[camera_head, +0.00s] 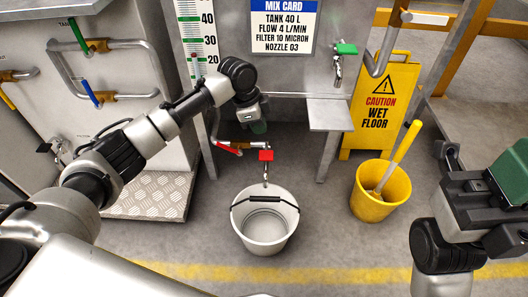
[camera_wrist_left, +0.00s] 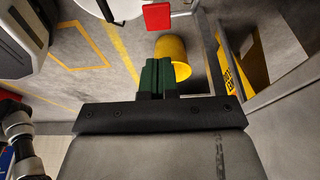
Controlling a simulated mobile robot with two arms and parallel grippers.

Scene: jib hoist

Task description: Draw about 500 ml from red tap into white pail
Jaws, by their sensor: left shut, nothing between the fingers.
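The red tap (camera_head: 266,156) has a flat red handle and a metal spout pointing down. The white pail (camera_head: 240,228) stands upright on the floor under the spout, its dark-gripped bail across the rim. I cannot tell whether water runs or how much is inside.
A green-handled tap (camera_head: 345,49) is on the wall panel above a metal ledge (camera_head: 330,115). A red lever valve (camera_head: 223,147) is left of the red tap. A yellow bucket (camera_head: 370,206) with a handled tool and a wet floor sign (camera_head: 382,100) stand at right.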

